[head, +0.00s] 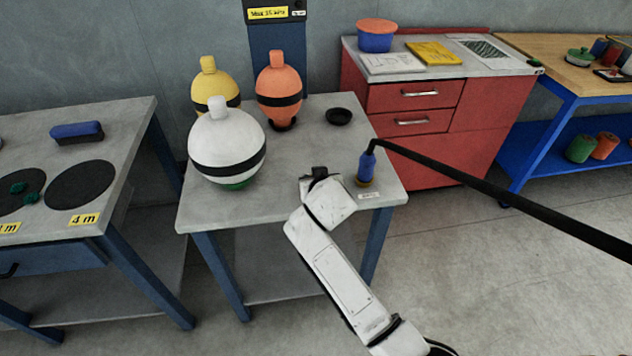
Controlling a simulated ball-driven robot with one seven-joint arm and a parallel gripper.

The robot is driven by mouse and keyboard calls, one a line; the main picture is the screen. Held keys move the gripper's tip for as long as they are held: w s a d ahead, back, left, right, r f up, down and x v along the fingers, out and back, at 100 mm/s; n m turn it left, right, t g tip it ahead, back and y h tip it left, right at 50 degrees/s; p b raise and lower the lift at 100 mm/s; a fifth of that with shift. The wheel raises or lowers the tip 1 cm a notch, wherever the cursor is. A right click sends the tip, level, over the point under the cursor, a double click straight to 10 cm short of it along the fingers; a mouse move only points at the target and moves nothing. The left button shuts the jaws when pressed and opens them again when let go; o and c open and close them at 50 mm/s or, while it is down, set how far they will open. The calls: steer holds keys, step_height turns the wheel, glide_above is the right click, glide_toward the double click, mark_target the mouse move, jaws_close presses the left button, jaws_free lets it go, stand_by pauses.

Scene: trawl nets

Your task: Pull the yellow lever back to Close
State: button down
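My gripper (320,172) is a small dark shape at the end of my white arm, over the front right of a grey-topped table (290,210). Whether its fingers are open or shut cannot be made out. Just right of it stands an upright blue fitting (367,166) with a yellowish base. A black hose or bar (480,185) runs from its top to the right edge. A small pale label (368,195) is on the table edge below it, too small to read. I cannot make out a clear yellow lever; the wrist may hide part of the tabletop.
White (228,145), yellow (212,90) and orange (279,88) floats stand on the table's left and back. A black dish (339,116) is at the back right. A red cabinet (440,110) stands behind; another table (75,150) is left. Floor at right is clear.

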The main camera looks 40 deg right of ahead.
stand_by(0.3)
steer(key=c, duration=0.7)
jaws_free()
steer(key=v, duration=1)
steer(key=shift+s+a+r, duration=0.15)
steer(key=shift+s+a, duration=0.05)
steer(key=shift+s, duration=0.1)
steer(key=s+a+f+n+g+y, duration=0.2)
steer(key=s+f, duration=0.3)
steer(key=s, duration=0.3)
steer(key=s+a+f+n+g+y, duration=0.2)
steer(key=s+a+f+g, duration=0.1)
steer(key=s, duration=0.6)
steer(key=s+a+f+n+g+y, duration=0.2)
steer(key=s+f, duration=0.4)
steer(key=s, duration=0.3)
steer(key=shift+s+a+f+g, duration=0.2)
steer(key=shift+a+f+g, duration=0.15)
steer(key=shift+a+g, duration=0.4)
